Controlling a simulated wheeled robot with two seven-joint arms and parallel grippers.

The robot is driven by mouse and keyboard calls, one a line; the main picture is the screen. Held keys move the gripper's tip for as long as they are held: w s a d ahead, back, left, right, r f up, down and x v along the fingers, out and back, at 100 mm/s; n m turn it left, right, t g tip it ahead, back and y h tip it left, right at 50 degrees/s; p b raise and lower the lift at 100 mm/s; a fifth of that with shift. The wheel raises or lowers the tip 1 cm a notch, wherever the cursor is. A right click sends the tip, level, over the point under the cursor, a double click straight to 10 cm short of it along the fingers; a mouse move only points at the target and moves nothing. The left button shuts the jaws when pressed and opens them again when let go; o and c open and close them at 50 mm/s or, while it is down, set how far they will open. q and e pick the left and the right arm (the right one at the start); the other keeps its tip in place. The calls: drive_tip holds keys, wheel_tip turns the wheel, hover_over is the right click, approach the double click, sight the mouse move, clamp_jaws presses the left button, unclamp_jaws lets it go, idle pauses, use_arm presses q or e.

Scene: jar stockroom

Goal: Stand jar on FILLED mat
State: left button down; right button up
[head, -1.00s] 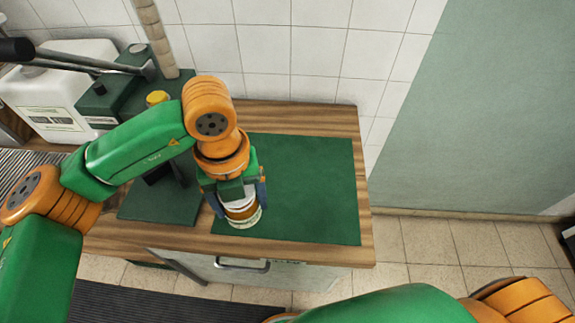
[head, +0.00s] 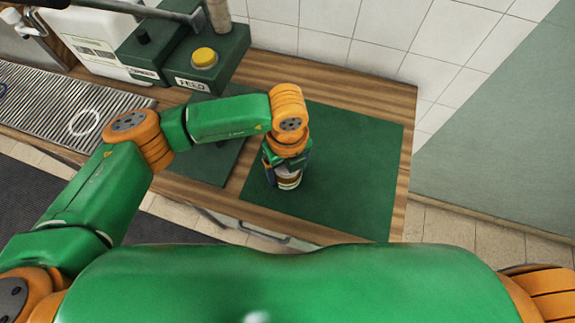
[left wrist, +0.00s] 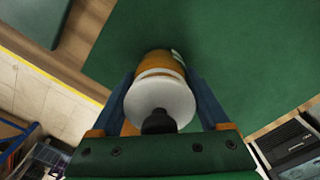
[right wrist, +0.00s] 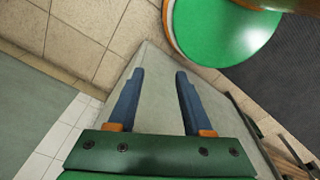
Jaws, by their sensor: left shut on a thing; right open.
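The jar (head: 289,181) has an amber body, a white lid and a dark knob. My left gripper (head: 286,170) is shut on it from above, with one blue finger on each side. The jar is upright over the left part of the large green mat (head: 350,165). In the left wrist view the jar (left wrist: 160,98) shows lid first, with the mat (left wrist: 245,60) behind it. I cannot tell whether its base touches the mat. No lettering on the mat is readable. My right gripper (right wrist: 160,74) is open and empty in the right wrist view, away from the mat.
A green machine with a yellow button (head: 204,57) and a FEED label stands at the back left. Its dark green plate (head: 205,160) lies left of the mat. A striped drain tray (head: 60,105) with a white ring is further left. The mat's right side is clear.

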use_arm(q)
drive_tip(key=shift+s+f, duration=0.1)
drive_tip(key=shift+f, duration=0.05)
unclamp_jaws()
drive_tip(key=shift+r, duration=0.35)
wheel_tip(320, 180, up, 12)
drive_tip(key=shift+f+b, duration=0.1)
drive_tip(key=shift+b, duration=0.95)
drive_tip(key=shift+f, duration=0.1)
